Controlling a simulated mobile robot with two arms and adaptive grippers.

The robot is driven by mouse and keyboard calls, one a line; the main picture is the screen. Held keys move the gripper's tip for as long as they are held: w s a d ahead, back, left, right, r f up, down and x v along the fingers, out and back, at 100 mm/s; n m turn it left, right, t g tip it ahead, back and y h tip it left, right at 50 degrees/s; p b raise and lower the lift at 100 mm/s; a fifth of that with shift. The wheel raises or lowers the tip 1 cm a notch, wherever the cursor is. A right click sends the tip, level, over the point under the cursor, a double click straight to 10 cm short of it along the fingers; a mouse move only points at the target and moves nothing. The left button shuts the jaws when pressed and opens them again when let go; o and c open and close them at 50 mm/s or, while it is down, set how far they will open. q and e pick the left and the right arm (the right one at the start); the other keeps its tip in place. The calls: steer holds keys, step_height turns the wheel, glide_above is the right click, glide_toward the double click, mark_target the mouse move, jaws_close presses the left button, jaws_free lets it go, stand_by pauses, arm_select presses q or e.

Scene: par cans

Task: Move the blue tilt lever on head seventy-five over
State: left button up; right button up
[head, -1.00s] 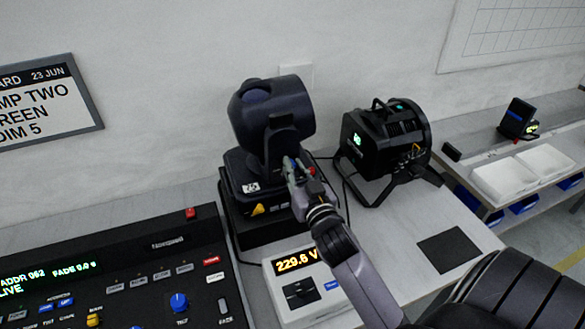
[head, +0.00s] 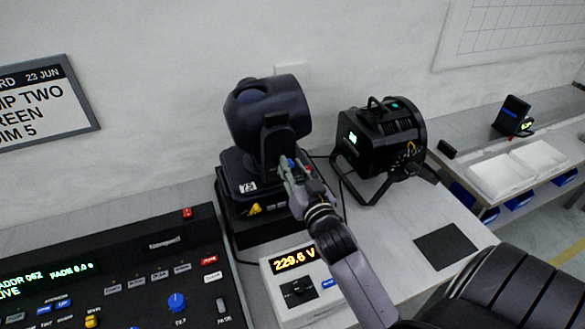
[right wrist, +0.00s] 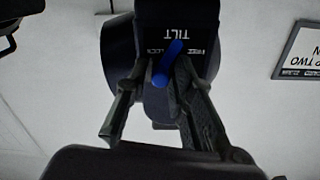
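The moving head marked 75 (head: 268,108) stands on a dark case by the wall in the head view. Its blue tilt lever (right wrist: 168,62) shows in the right wrist view, slanted on a dark panel labelled TILT and LOCK. My right gripper (right wrist: 161,66) has its two fingers on either side of the lever, with a gap at the left finger; the right finger looks close to or touching it. In the head view my right gripper (head: 293,176) reaches the side of the head's yoke and partly hides the lever. My left gripper is not in view.
A second black fixture (head: 380,140) stands just right of the head. A voltage meter (head: 292,262) sits in front, and a control desk (head: 110,270) is at the left. A dark mat (head: 446,246) lies on the table at right. White trays (head: 500,175) stand farther off.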

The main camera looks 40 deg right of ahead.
steer(key=shift+o, duration=1)
steer(key=v, duration=1.2)
steer(key=shift+s, duration=0.1)
